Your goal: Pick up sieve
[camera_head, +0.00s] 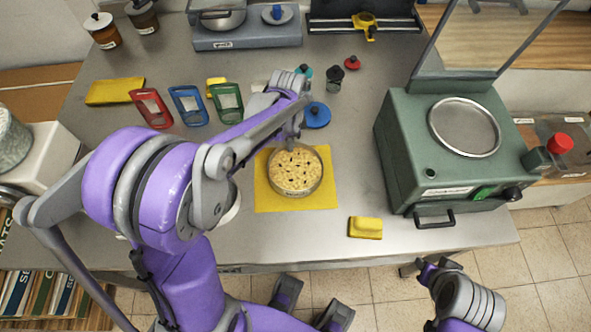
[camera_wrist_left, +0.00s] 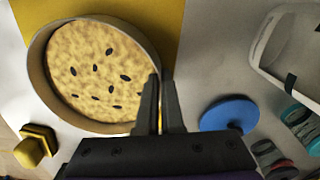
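The sieve (camera_head: 295,172) is a round, pan-like ring full of pale oat-like grain with dark seeds. It is over a yellow mat (camera_head: 326,198) in the middle of the steel table, and whether its underside touches the mat is unclear. It also shows large in the left wrist view (camera_wrist_left: 100,70). My left gripper (camera_head: 296,138) is at the sieve's far rim. In the left wrist view its two fingers (camera_wrist_left: 160,90) are close together with the rim between them. My right gripper (camera_head: 430,270) is low at the table's front right, its fingers unclear.
A blue lid (camera_head: 317,115) lies just beyond the sieve. A yellow block (camera_head: 365,228) sits near the front edge. A green machine (camera_head: 440,150) with a round mesh top stands right. Red, blue and green scoops (camera_head: 190,105) lie left. The table between mat and machine is mostly clear.

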